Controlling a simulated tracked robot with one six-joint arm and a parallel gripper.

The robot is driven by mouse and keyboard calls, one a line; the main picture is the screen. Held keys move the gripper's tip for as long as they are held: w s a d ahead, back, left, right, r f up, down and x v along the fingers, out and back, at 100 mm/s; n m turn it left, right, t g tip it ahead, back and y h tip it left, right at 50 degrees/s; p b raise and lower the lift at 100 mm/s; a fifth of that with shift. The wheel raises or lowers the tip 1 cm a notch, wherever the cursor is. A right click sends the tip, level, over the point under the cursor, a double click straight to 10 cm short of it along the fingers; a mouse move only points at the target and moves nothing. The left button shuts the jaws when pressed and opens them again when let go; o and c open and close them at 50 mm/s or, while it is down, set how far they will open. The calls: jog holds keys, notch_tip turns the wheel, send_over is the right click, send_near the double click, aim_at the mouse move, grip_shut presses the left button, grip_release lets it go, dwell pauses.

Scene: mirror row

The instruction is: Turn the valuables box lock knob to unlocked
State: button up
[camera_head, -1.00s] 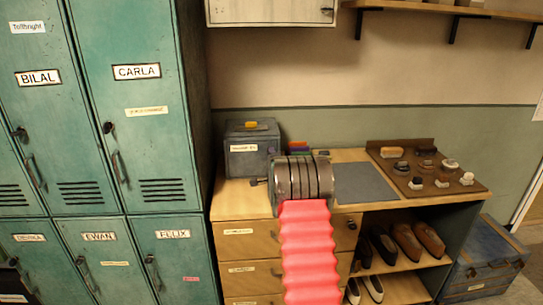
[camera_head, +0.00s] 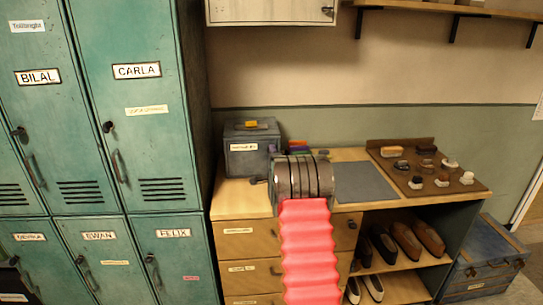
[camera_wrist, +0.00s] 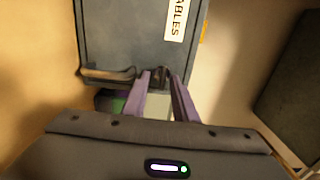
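The valuables box (camera_head: 252,155) is a grey-blue box with a white label, standing at the left of the bench top. In the wrist view its face (camera_wrist: 125,35) fills the top, with a label ending in "ABLES" (camera_wrist: 174,18). A small dark lock knob (camera_wrist: 159,74) sits at the face's edge, beside a metal handle (camera_wrist: 107,74). My gripper (camera_wrist: 160,78) has its two purple fingers on either side of the knob, tips close to it. Whether they press on it I cannot tell. The knob's setting is not readable. In the head view my arm hides the gripper.
Teal lockers (camera_head: 150,110) stand to the left. On the bench are a grey mat (camera_head: 364,182) and a brown board (camera_head: 425,170) with several small items. Shoes (camera_head: 405,240) lie on shelves below. A blue chest (camera_head: 486,258) stands on the floor at right.

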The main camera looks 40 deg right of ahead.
jog(key=shift+s, duration=0.1)
jog(key=v, duration=1.3)
jog(key=shift+s+a, duration=0.2)
jog(key=shift+a, duration=0.1)
dwell(0.5)
jog(key=s+a+r+n+g+y, duration=0.1)
jog(key=s+a+r+n+y, duration=0.2)
jog(key=a, duration=0.6)
jog(key=s+a+r+n+g+y, duration=0.1)
jog(key=a+r+n+g, duration=0.15)
jog(key=a+n, duration=0.45)
jog(key=s+a+r+n+y, duration=0.2)
jog(key=a+r, duration=0.1)
jog(key=a, duration=0.7)
jog(key=s+a+n+g+y, duration=0.1)
jog(key=s+a+n, duration=0.3)
jog(key=s, duration=0.5)
jog(key=s+a+f+n+g+y, duration=0.1)
jog(key=s+a+n+g, duration=0.2)
jog(key=s+a, duration=0.5)
jog(key=s+a+f+n+g+y, duration=0.1)
jog(key=s+a+n+g+y, duration=0.1)
jog(key=s+a+n, duration=0.4)
jog(key=s, duration=0.4)
jog(key=shift+f, duration=0.2)
